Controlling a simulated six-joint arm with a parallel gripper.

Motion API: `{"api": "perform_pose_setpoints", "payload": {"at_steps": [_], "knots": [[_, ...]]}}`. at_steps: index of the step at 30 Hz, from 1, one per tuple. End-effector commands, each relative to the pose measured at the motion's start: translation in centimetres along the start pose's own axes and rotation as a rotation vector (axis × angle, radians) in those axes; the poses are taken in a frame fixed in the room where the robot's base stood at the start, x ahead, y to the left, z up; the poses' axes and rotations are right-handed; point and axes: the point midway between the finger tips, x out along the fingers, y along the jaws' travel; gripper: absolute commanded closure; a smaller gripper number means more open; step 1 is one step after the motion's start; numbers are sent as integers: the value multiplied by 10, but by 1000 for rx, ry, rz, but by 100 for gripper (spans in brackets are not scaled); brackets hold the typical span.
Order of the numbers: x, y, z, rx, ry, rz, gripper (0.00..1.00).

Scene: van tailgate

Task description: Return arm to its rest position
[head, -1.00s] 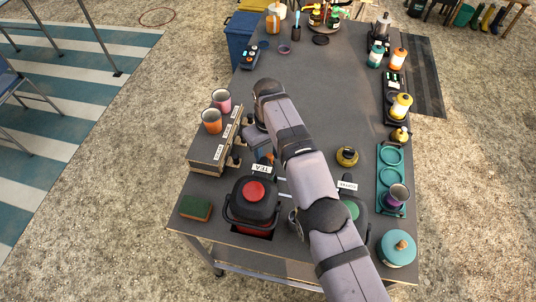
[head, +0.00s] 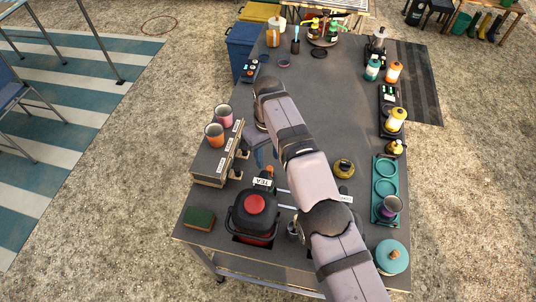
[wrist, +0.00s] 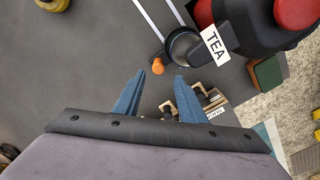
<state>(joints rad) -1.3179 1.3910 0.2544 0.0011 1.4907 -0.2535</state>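My arm reaches from the lower right of the head view over the near part of the dark table (head: 320,115). My gripper (wrist: 160,80) shows in the wrist view as two blue fingers standing apart, with nothing between them. Just beyond the fingertips is the small orange knob (wrist: 158,66) beside the tea dispenser's tap. The tea dispenser (head: 254,203), black with a red top, stands left of my arm. A second labelled dispenser is almost wholly hidden behind the arm.
A box shelf (head: 211,165) with pink (head: 223,115) and orange (head: 214,134) cups stands left of my gripper. A sponge (head: 200,217) lies near the front edge. A teal tray (head: 385,170) and teal pot (head: 393,257) stand on the right. The table's middle is bare.

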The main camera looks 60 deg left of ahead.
Motion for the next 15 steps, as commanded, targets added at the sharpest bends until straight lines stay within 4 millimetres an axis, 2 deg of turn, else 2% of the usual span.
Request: {"api": "perform_pose_setpoints", "payload": {"at_steps": [8,11,15], "knots": [[-1,5,1,9,0,0,63],[-7,20,6,40,1,1,63],[-19,62,24,129,1,1,63]]}}
